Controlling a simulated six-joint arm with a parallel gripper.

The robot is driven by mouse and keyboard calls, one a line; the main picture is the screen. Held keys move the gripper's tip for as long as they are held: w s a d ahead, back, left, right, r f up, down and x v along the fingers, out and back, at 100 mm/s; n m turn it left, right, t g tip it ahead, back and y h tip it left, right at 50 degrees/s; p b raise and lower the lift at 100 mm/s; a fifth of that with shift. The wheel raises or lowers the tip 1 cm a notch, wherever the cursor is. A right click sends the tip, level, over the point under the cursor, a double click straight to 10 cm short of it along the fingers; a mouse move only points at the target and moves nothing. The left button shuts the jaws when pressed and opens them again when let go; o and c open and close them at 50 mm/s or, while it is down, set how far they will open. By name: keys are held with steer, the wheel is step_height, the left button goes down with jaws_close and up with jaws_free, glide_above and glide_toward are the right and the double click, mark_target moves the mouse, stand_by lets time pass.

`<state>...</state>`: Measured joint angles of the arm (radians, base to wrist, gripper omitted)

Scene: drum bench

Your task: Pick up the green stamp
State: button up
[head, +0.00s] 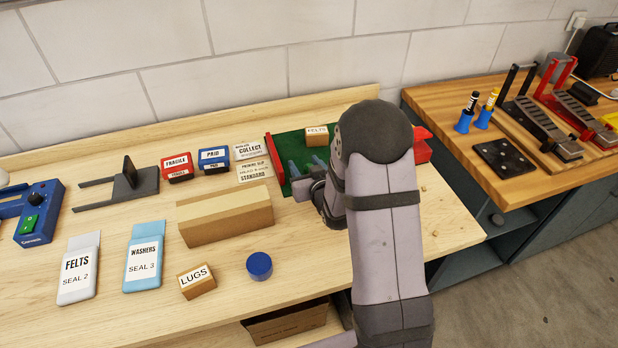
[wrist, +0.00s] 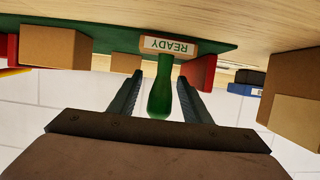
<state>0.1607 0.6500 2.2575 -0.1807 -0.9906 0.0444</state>
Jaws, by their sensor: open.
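The green stamp (wrist: 159,97) has a rounded green handle and a block labelled READY. In the wrist view, which is upside down, its handle lies between the two fingers of my gripper (wrist: 160,76). The fingers are apart, with a visible gap on each side of the handle. In the head view my gripper (head: 305,167) is over the green mat (head: 288,146). I cannot make out the stamp there; my arm and fingers cover that area.
On the mat are a FELTS box (head: 316,135) and a red part (head: 421,146) right of my arm. A long cardboard block (head: 226,218) stands left of my gripper, with red (head: 177,167) and blue (head: 214,160) boxes behind. A blue cap (head: 259,266) sits in front.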

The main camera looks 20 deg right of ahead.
steer(key=shift+c, duration=0.6)
jaws_close()
steer(key=shift+r, duration=0.15)
step_height(320, 180, up, 10)
steer(key=b, duration=0.1)
stand_by(0.4)
